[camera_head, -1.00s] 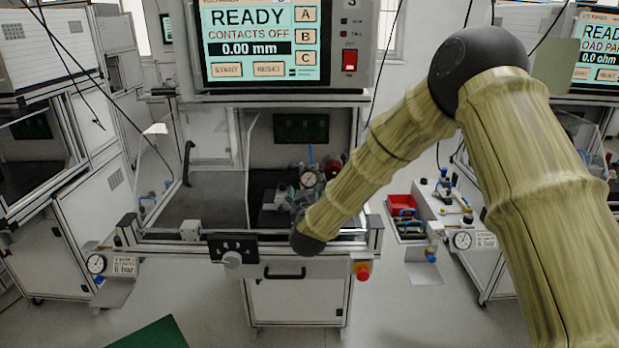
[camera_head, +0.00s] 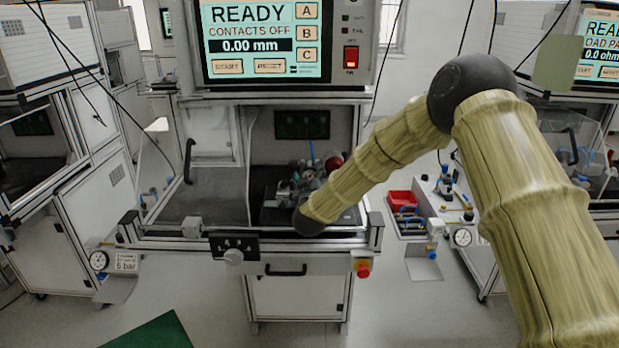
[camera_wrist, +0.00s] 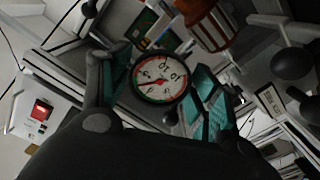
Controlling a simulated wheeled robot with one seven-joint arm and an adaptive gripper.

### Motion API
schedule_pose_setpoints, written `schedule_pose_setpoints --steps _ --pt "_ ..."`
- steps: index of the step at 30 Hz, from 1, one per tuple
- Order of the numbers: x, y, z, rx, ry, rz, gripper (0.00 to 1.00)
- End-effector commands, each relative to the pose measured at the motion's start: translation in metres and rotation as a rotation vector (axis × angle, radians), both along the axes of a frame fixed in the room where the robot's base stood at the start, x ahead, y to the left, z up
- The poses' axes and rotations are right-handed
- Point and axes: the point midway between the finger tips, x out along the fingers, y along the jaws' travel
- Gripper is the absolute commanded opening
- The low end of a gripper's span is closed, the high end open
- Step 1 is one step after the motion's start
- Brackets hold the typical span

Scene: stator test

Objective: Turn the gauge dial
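The gauge dial (camera_wrist: 161,77) has a round white face with a red needle and a dark rim with red and green around its edge. In the wrist view it shows between the two teal-padded fingers of my gripper (camera_wrist: 160,66). The fingers are spread wide, one on each side of the dial. Each pad appears close to the rim, but I cannot tell whether they touch it or stand nearer to the camera. In the head view the dial is mostly hidden behind my wrist and gripper (camera_head: 308,180) at the fixture in the station.
The station's screen (camera_head: 263,42) reads READY, CONTACTS OFF, 0.00 mm. A red knob-like part (camera_head: 334,161) stands close to my gripper. The grey surface (camera_head: 205,205) on the left is clear.

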Motion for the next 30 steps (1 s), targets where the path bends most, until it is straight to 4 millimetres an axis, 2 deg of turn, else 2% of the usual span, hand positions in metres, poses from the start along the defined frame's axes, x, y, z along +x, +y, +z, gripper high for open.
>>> schedule_pose_setpoints --steps 1,4,16,30 --pt "-0.0001 0.0001 0.0002 0.0 0.0 0.0 0.46" --pt "-0.0001 0.0001 0.0002 0.0 0.0 0.0 0.29" --pt "-0.0002 0.0001 -0.0014 0.065 0.0 0.0 0.29" --pt "-0.0003 -0.0004 -0.0018 0.389 -0.001 0.0 0.29"
